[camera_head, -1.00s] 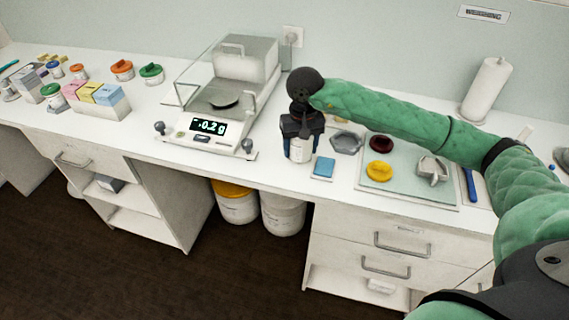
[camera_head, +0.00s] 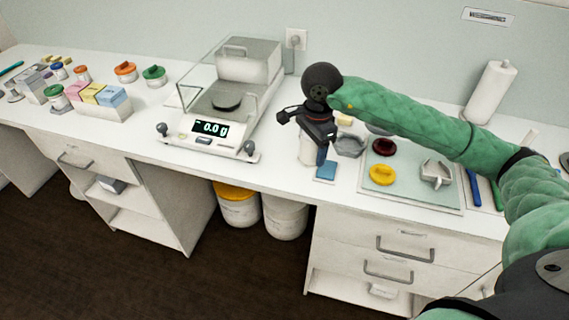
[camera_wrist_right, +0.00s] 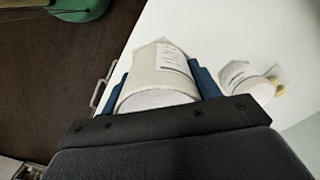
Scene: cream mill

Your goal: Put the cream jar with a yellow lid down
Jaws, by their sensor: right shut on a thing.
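My right gripper (camera_head: 318,140) is over the bench right of the balance, shut on a white jar (camera_head: 307,152). In the right wrist view the jar (camera_wrist_right: 160,82) sits between the two blue fingers, with a printed label on its side. No yellow lid shows on it, and the gripper hides part of it. I cannot tell whether its base touches the bench. A yellow lid (camera_head: 383,174) lies apart on the pale mat (camera_head: 410,194) to the right. My left gripper is not in view.
The balance (camera_head: 212,140) reads 0.0 g. A grey dish (camera_head: 349,145), dark red lid (camera_head: 384,147) and metal piece (camera_head: 435,173) are to the right. Coloured boxes (camera_head: 100,95) and lidded jars stand far left.

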